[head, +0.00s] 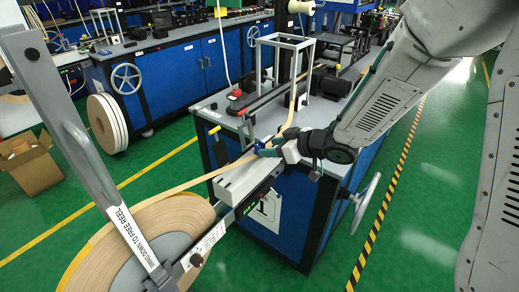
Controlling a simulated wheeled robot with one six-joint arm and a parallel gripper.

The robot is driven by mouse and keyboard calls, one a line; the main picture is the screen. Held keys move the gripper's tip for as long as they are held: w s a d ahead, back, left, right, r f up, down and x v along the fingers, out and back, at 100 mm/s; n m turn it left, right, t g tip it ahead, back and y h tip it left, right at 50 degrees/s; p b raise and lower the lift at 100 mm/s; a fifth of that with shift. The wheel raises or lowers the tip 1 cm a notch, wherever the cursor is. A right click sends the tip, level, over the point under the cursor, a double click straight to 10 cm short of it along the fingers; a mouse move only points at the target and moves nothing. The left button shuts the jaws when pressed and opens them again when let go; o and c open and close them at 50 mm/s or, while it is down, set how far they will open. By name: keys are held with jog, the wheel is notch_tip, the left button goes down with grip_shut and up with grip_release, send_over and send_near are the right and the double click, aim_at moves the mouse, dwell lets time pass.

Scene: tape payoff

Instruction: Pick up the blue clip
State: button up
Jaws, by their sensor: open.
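My gripper (273,143) is at the picture's middle, at the near edge of the grey workbench, with its jaws around or beside the tan tape. A small blue piece, which looks like the blue clip (262,147), sits on the tape at the jaw tips. The jaws partly hide it, and I cannot tell whether they touch it. The tan tape (205,178) runs from the large reel (125,250) at lower left up to the bench, past my gripper.
A grey lever arm (85,150) with a printed label stands over the reel. The workbench (222,117) carries a metal frame (283,75) and a red-based device (236,94). A handwheel (366,203) sticks out at its right side.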

aim_at(264, 145)
jog(key=x, duration=0.5)
jog(key=shift+w+a+r, duration=0.1)
jog(key=shift+w+a, duration=0.1)
jog(key=shift+a, duration=0.05)
grip_shut()
jog(key=shift+r, duration=0.1)
